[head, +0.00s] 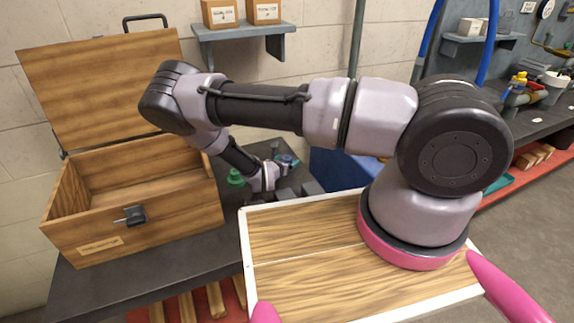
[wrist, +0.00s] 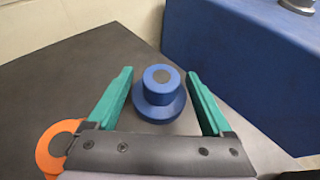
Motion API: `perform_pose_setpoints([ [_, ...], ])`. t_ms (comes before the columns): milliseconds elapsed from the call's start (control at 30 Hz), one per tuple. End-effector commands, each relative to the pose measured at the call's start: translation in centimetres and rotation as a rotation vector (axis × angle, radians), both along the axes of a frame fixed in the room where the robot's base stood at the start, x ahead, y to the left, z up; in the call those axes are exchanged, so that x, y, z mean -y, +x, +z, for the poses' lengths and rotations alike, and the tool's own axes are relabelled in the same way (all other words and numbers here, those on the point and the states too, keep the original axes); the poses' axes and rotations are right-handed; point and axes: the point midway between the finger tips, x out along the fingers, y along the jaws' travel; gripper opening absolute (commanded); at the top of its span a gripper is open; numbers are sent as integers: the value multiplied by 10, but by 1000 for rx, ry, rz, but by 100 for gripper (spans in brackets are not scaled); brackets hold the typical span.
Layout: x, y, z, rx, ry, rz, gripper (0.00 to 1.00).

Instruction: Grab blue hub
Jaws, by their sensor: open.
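The blue hub (wrist: 161,101), a stepped round piece with a wide base and a narrower top with a grey centre, stands upright on the dark table in the wrist view. My gripper (wrist: 160,76) is open, with its teal fingers on either side of the hub. Gaps show between the hub and both fingers, and nothing is held. In the head view my gripper (head: 280,166) is low over the dark table, beyond the wooden board. The hub is too small and too covered there to tell apart surely.
An orange ring-like piece (wrist: 58,150) lies beside my gripper at the left, partly hidden. A large blue block (wrist: 240,55) stands to the right of the hub. A green piece (head: 235,178) is on the table near an open wooden box (head: 150,215).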

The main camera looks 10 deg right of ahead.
Motion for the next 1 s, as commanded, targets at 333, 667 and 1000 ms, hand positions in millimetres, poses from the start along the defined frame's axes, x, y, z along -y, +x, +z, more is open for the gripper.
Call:
perform_pose_setpoints([
  [333,17,23,-12,0,0,-1,84],
  [667,16,23,-12,-1,0,-1,0],
  [1000,16,22,-12,-4,2,-1,0],
])
